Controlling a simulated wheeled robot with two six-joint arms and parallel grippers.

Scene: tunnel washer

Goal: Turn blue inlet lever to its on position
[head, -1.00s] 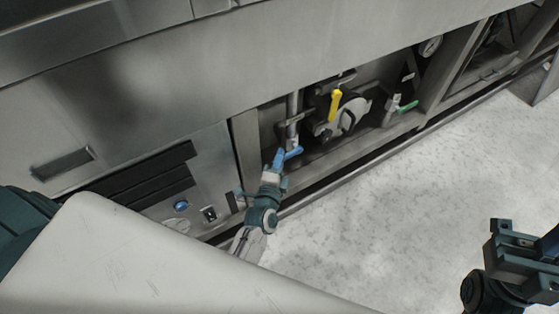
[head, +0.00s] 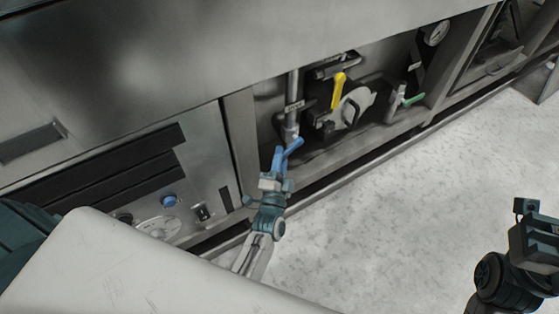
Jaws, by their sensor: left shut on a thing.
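The blue inlet lever (head: 294,145) is on a vertical pipe inside the open bay of the steel machine. It slants up to the right, away from my gripper. My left gripper (head: 278,160) reaches up to it from below and is shut on the lever. The fingers hide part of the lever, and the exact contact is small in the picture. My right gripper (head: 526,208) is at the right edge, over the floor, far from the lever. Its jaws do not show clearly.
A yellow lever (head: 338,89) stands close by, up and right of the blue one. A green lever (head: 413,99) is farther right, below a gauge (head: 438,33). A control panel with a blue button (head: 169,201) is at left. The pale floor (head: 400,210) is open.

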